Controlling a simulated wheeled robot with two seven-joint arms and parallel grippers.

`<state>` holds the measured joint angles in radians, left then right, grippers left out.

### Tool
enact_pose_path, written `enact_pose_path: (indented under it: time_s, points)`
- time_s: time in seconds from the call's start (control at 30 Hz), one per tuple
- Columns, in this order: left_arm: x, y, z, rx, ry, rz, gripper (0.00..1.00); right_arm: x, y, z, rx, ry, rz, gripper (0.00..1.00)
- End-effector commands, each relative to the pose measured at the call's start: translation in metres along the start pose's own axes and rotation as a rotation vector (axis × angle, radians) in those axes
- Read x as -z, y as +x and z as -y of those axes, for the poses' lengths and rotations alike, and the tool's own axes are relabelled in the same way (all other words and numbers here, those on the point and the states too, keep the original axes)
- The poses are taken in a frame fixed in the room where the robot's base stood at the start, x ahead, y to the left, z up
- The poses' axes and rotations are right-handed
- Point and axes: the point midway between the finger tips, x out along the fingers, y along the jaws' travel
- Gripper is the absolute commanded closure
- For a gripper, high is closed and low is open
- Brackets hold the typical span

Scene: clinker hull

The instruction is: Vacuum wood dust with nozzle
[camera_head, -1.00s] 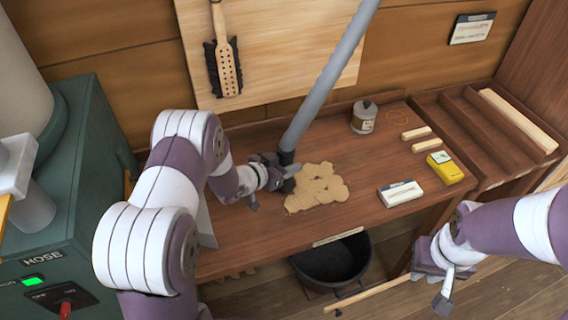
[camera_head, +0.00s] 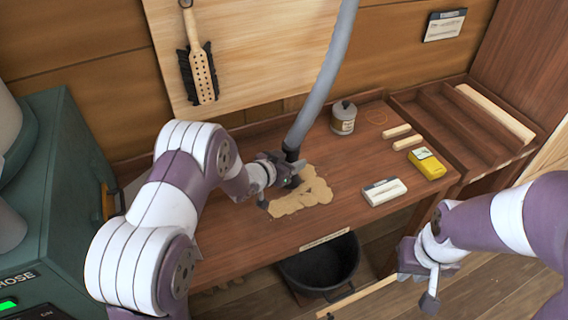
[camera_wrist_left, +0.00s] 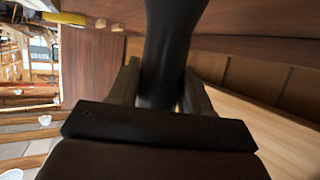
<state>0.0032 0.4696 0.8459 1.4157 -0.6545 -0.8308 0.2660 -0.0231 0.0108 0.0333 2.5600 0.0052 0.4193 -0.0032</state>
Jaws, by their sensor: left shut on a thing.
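A pale tan patch of wood dust (camera_head: 302,199) lies on the brown workbench (camera_head: 240,235). My left gripper (camera_head: 283,172) is shut on the black nozzle (camera_head: 292,154), at the upper left edge of the dust. A grey hose (camera_head: 322,85) rises from the nozzle and leaves the head view at the top. The left wrist view shows the dark nozzle (camera_wrist_left: 168,50) between both fingers; its tip and the dust are out of that view. I cannot tell whether the nozzle mouth touches the bench. My right gripper (camera_head: 424,275) hangs low in front of the bench, its jaw opening unclear.
A jar (camera_head: 343,118), a white box (camera_head: 384,192), a yellow box (camera_head: 427,164) and wood strips (camera_head: 402,137) stand right of the dust. A black bucket (camera_head: 322,266) is below the bench front. A green machine (camera_head: 55,190) stands left. A brush (camera_head: 200,70) hangs behind.

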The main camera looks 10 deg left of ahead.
Motion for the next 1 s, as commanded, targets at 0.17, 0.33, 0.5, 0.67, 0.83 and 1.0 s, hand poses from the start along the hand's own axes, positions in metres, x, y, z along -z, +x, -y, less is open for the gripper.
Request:
enact_pose_path:
  time_s: [0.17, 0.33, 0.5, 0.67, 0.83, 1.0]
  points:
    - [0.004, 0.011, -0.006, 0.000, 0.002, -0.003, 0.89, -0.001, 0.005, 0.000, 0.000, 0.000, 0.000, 0.77]
    - [0.009, 0.020, -0.011, -0.001, 0.002, -0.003, 0.89, -0.001, 0.009, 0.000, 0.000, 0.000, 0.000, 0.77]
    - [0.013, 0.030, -0.017, -0.001, 0.001, -0.004, 0.89, -0.002, 0.012, 0.000, 0.000, 0.000, 0.000, 0.77]
    - [0.016, 0.038, -0.022, -0.001, 0.001, -0.002, 0.89, -0.002, 0.016, 0.000, 0.000, 0.000, 0.000, 0.77]
    - [0.021, 0.048, -0.027, 0.000, 0.001, -0.004, 0.89, -0.002, 0.020, 0.000, 0.000, 0.000, 0.000, 0.77]
    - [0.024, 0.057, -0.033, -0.001, 0.002, -0.002, 0.89, -0.003, 0.024, 0.000, 0.000, 0.000, 0.000, 0.77]
